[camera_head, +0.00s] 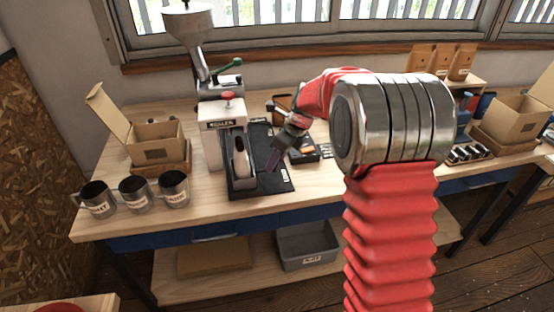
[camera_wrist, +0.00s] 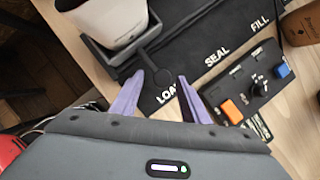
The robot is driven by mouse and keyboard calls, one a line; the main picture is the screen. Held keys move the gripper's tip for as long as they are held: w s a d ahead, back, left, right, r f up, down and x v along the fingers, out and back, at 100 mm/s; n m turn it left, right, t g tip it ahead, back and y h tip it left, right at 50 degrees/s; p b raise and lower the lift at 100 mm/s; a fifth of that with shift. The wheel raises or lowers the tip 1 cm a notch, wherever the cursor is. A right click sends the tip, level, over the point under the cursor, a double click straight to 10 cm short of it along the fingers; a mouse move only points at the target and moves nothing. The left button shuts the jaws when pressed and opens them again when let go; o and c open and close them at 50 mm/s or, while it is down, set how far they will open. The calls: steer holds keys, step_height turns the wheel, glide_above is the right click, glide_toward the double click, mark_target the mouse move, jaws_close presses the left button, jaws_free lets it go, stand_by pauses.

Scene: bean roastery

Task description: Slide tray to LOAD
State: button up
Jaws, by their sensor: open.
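The dark grey tray (camera_wrist: 96,52) is at the upper left of the wrist view, with a white bag (camera_wrist: 112,18) standing in it. A dark tab with a rounded end (camera_wrist: 155,72) sticks out from the tray. The words LOAD (camera_wrist: 166,94), SEAL and FILL run along a black base (camera_wrist: 190,62); the tray is nearest LOAD. My gripper (camera_wrist: 162,80) is open, its purple fingers either side of the tab's end; I cannot tell whether they touch it. In the head view my gripper (camera_head: 274,160) is just right of the tray (camera_head: 241,183).
The white sealer (camera_head: 222,135) with a red knob stands behind and left of the tray. A control box (camera_wrist: 238,98) with orange and blue buttons is close to my right finger. Several mugs (camera_head: 136,195) stand at the left; the open box (camera_head: 155,140) is behind them.

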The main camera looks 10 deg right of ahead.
steer(key=shift+r, duration=0.45)
steer(key=v, duration=1.3)
steer(key=shift+s+d+f, duration=0.1)
